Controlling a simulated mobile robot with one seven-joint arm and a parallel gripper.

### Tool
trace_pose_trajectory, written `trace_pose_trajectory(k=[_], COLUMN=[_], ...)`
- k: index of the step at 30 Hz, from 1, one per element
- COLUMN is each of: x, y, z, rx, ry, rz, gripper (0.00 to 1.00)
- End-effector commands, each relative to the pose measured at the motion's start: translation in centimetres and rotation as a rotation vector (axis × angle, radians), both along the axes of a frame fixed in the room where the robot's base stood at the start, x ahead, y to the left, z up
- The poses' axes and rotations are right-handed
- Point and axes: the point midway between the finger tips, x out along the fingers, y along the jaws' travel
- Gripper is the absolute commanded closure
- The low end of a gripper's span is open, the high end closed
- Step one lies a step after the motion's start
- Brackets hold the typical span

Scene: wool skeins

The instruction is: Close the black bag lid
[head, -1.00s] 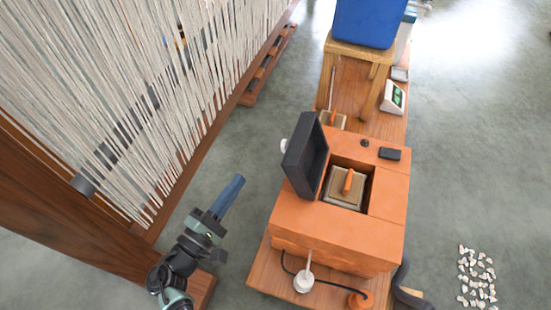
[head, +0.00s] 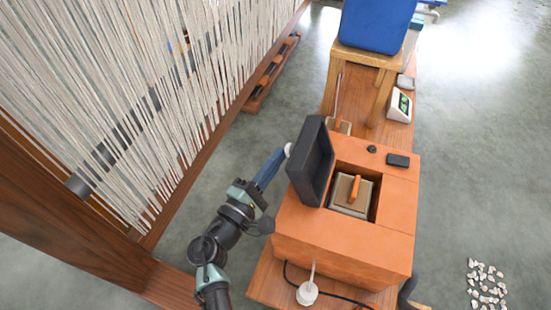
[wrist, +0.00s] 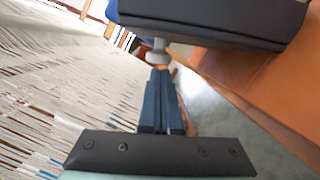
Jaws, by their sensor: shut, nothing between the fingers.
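The black bag lid (head: 311,160) stands open, tilted up at the left edge of the opening in the orange box (head: 345,235). In the wrist view the dark lid (wrist: 215,18) crosses the top of the picture. My gripper (head: 279,155) is shut and empty, to the left of the lid, with its fingertips close to a white knob (head: 288,149) at the lid's outer side. The wrist view shows the closed blue fingers (wrist: 160,75) just below the pale knob (wrist: 157,50); I cannot tell if they touch.
Inside the opening lies a beige block with an orange handle (head: 355,188). A small black box (head: 397,160) sits on the orange top. A loom with pale threads (head: 120,80) stands at left. A blue container (head: 377,25) on a wooden stool is behind.

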Motion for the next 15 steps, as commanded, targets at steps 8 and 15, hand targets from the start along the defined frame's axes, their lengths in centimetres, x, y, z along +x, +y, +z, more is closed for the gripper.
trace_pose_trajectory(k=[8, 15], x=[0.0, -0.03], y=[0.0, -0.12], z=[0.05, 0.6], rx=[0.003, 0.048], ry=[-0.001, -0.015], rz=[-0.001, -0.001], gripper=[1.0, 1.0])
